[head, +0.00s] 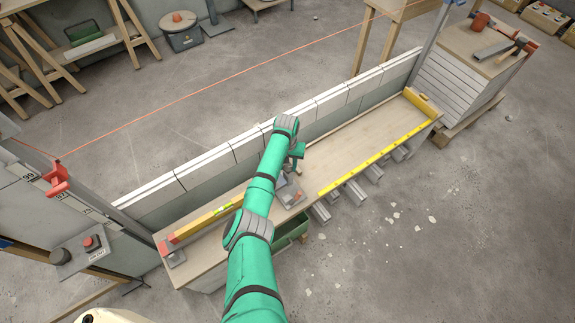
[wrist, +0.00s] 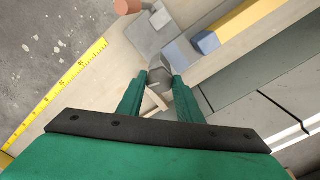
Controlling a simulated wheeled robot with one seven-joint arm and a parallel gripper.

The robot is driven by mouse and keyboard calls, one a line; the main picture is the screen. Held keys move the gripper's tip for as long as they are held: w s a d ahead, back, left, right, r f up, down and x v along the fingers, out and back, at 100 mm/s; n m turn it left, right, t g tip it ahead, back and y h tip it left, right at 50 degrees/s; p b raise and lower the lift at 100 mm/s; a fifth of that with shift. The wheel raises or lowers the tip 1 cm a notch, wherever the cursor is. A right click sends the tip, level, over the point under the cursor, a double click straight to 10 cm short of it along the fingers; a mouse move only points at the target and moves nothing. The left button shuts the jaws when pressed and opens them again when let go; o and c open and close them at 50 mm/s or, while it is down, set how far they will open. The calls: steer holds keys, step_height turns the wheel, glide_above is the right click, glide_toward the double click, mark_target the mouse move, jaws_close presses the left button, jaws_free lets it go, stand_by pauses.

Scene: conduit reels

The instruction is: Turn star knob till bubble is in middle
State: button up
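The spirit level is a long yellow beam (head: 205,218) lying along the left part of the wooden bench, with a green vial (head: 224,208); the bubble is too small to make out. My arm hides its right end in the head view. The wrist view shows a yellow beam with a blue end (wrist: 206,42). My gripper (head: 298,160) points down over the bench. In the wrist view its two green fingers (wrist: 160,77) stand apart, with a dark grey knob-like piece (wrist: 159,84) between or just beyond their tips. I see no clear grip on it.
A yellow measuring strip (head: 375,160) runs along the bench's front edge. A grey plate (wrist: 150,36) and a reddish cylinder (wrist: 127,6) lie close to the fingers. A low block wall (head: 250,146) stands behind the bench, with an orange string (head: 215,92) above it.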

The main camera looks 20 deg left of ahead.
steer(key=shift+w+m, duration=0.1)
steer(key=shift+m, duration=0.2)
steer(key=shift+m, duration=0.5)
steer(key=shift+w+m, duration=0.15)
steer(key=shift+m, duration=1.05)
steer(key=shift+d+r+m, duration=0.1)
steer(key=shift+m, duration=0.8)
steer(key=m, duration=0.5)
steer(key=shift+w+m, duration=0.1)
steer(key=shift+m, duration=0.3)
steer(key=shift+s, duration=0.2)
steer(key=o, duration=1)
steer(key=shift+o, duration=0.2)
